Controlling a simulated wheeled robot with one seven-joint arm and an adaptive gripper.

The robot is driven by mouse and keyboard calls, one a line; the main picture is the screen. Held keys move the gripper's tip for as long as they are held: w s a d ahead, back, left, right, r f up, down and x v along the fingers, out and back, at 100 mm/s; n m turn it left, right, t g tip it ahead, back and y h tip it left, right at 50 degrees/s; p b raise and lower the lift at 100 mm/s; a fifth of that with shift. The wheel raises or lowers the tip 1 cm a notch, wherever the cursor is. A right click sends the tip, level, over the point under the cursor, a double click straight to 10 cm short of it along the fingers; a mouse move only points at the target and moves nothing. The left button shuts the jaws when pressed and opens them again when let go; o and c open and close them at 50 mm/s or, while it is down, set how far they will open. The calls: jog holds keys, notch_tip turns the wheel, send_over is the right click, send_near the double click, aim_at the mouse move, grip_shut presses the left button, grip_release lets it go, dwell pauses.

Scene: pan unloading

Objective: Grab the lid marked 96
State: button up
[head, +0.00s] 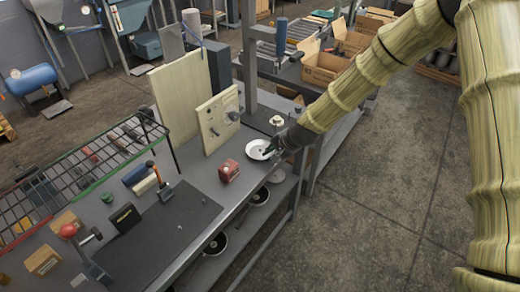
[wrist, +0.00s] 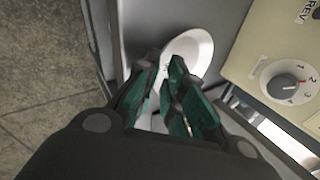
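A white round dish-like lid (head: 259,149) lies near the front edge of the workbench. It also shows in the wrist view, where the white disc (wrist: 196,48) is partly covered by the fingers. I cannot read a 96 on it. My gripper (head: 270,151) reaches down over its right side. In the wrist view the teal fingers (wrist: 165,70) are close together at the tips, with a narrow gap showing white. Whether they pinch a part of the lid is hidden. A small pale round piece with a knob (head: 277,121) sits behind, its marking unreadable.
A cream control panel with a dial (head: 218,117) stands close behind the lid, and its dial (wrist: 290,84) is near my fingers. Round pans (head: 216,244) lie on the shelf below. Open floor (head: 380,210) lies to the right.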

jog(key=shift+p+x, duration=0.3)
jog(key=shift+x, duration=0.7)
jog(key=shift+c, duration=0.4)
jog(key=shift+r, duration=0.1)
grip_shut()
